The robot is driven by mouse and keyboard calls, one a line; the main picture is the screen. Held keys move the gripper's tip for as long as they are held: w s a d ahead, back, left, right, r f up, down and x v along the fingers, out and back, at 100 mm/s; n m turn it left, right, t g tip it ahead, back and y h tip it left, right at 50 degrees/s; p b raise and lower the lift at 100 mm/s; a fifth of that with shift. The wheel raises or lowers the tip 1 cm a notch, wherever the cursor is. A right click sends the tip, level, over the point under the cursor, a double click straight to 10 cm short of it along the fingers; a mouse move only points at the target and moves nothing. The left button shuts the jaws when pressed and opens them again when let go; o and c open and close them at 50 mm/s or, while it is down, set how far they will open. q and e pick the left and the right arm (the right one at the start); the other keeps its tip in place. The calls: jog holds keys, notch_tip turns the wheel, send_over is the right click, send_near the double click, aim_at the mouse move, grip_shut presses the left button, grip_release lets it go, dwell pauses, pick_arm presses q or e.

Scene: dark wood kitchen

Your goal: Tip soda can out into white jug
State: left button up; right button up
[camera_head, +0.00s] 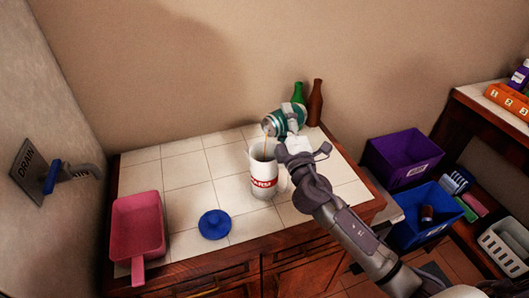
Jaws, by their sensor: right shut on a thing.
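The soda can (284,121), green with silver ends, is tipped well over, its open end to the left and down. My right gripper (294,120) is shut on the can and holds it above the counter. A thin brownish stream runs from the can's mouth down into the white jug (262,178). The jug stands upright on the tiled counter, with red lettering on its side. My right arm passes close to the jug's right side and hides part of it. My left gripper is not in view.
A green bottle (299,94) and a brown bottle (315,103) stand at the back. Purple (402,157) and blue (425,212) crates are at the right. The counter's back left is clear.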

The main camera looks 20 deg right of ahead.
aim_at(276, 118)
jog(key=shift+a+r+n+t+y+b, duration=0.1)
jog(key=shift+r+n+t+y+b, duration=0.15)
jog(key=shift+n+b, duration=0.3)
jog(key=shift+r+n+t+y+b, duration=0.15)
jog(key=shift+n+y+b, duration=0.15)
jog(key=shift+n, duration=0.35)
jog(key=shift+s+a+f+n+t+y+b, duration=0.1)
jog(key=shift+f+n+t+y+b, duration=0.1)
jog(key=shift+n+b, duration=0.5)
jog(key=shift+s+a+f+n+t+y+b, duration=0.15)
jog(key=shift+n+b, duration=0.25)
jog(key=shift+b, duration=0.45)
jog(key=shift+r+n+y+b, duration=0.2)
jog(key=shift+n+y+b, duration=0.35)
jog(key=shift+n, duration=0.25)
